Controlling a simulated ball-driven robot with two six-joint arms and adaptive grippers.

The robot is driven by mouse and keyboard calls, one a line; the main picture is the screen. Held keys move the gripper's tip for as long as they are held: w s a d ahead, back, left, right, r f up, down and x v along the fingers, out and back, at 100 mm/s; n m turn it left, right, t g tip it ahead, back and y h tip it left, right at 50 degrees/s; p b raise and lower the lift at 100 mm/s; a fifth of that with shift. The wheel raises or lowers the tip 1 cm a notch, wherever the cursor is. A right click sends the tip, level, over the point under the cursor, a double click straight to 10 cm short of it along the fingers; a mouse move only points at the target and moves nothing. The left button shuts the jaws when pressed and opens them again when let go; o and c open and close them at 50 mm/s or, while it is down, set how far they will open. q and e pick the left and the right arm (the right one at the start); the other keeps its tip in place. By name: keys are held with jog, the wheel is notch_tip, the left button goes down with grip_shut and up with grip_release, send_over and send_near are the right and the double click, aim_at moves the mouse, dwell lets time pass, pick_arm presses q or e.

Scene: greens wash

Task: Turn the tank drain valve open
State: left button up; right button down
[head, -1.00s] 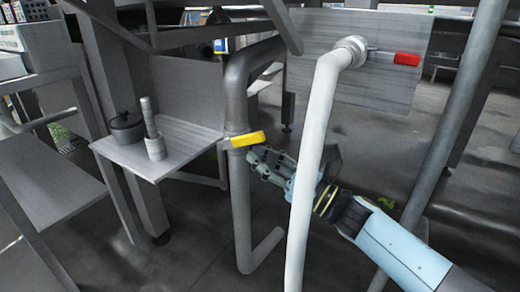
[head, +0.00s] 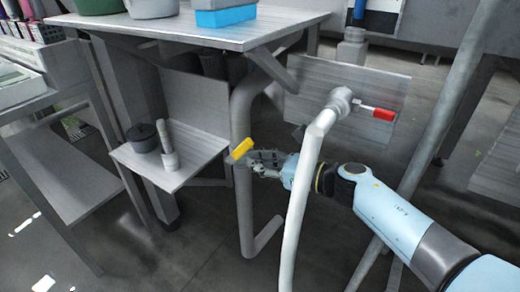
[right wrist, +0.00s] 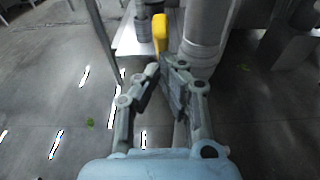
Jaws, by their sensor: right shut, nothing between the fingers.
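A yellow valve lever (head: 242,150) sits on the upright grey drain pipe (head: 244,205), its right end tilted up in the head view. It also shows in the right wrist view (right wrist: 160,33), just beyond the fingertips and beside the pipe. My right gripper (head: 256,160) is shut and empty, with its fingertips close to the lever, just right of the pipe. In the right wrist view its fingertips (right wrist: 161,67) are together below the lever. I cannot tell whether they touch it. My left gripper is not in view.
A white pipe (head: 298,205) stands in front of my right wrist; a red lever (head: 383,114) is at its top. A slanted grey post (head: 413,165) stands on the right. A low shelf (head: 190,170) holds a dark pot (head: 142,137). The tabletop (head: 215,35) is above.

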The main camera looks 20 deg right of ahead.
aim_at(248, 147)
jog(key=r+p, duration=0.2)
jog(key=w+a+g+p, duration=0.1)
jog(key=shift+w+r+h, duration=0.1)
jog(key=shift+r+h, duration=0.2)
jog(key=shift+r, duration=0.1)
jog(key=shift+w+a+r+p, duration=0.25)
jog(key=shift+w+p, duration=0.05)
jog(key=shift+w, duration=0.05)
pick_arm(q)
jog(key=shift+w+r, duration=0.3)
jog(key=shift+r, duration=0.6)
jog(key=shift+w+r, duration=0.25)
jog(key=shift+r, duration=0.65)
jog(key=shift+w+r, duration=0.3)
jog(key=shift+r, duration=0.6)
pick_arm(e)
jog(key=shift+w+a+r, duration=0.5)
jog(key=shift+w+a, duration=0.1)
jog(key=shift+w, duration=0.1)
jog(key=shift+w+r, duration=0.1)
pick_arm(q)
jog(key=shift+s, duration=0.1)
pick_arm(e)
jog(key=v, duration=0.7)
jog(key=shift+s+d, duration=0.15)
jog(key=shift+s, duration=0.1)
jog(key=shift+r, duration=0.15)
